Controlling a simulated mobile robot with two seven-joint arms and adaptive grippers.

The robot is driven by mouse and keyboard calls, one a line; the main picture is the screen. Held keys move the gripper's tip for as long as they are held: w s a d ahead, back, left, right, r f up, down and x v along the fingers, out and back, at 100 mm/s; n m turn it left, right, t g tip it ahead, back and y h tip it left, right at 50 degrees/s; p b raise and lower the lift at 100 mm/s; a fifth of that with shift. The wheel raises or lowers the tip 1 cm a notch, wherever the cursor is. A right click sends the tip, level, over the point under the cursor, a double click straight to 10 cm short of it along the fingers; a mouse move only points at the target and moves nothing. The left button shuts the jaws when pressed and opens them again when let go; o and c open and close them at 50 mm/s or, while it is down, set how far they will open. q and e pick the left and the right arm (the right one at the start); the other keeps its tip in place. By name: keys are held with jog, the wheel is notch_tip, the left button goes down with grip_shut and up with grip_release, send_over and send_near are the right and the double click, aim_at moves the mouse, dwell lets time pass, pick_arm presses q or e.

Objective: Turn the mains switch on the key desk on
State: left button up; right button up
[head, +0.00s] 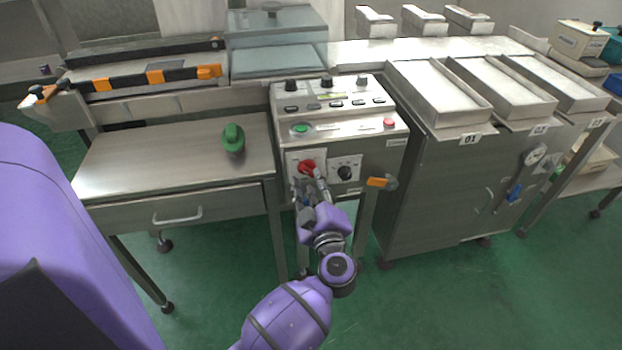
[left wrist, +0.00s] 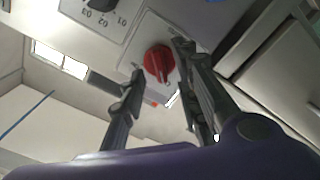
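The key desk (head: 345,125) stands in the middle of the head view with a sloped control panel. On its front face is a red rotary switch (head: 307,166) on a light plate, left of a black dial (head: 345,173). My left gripper (head: 312,184) is at the red switch and partly covers its lower side. In the left wrist view, the red switch (left wrist: 158,63) shows between the tips of my left gripper (left wrist: 157,55). The fingers are apart, one on each side of the knob; I cannot tell whether they touch it. My right gripper is not in view.
The panel above holds a green button (head: 300,129), a red button (head: 389,123) and several black knobs. An orange-handled part (head: 380,182) sticks out right of the dial. A green object (head: 233,139) sits on the steel table at left. A grey cabinet (head: 440,190) stands close at right.

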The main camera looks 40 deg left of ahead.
aim_at(308, 170)
pick_arm(q)
jog(key=shift+x, duration=1.3)
grip_shut()
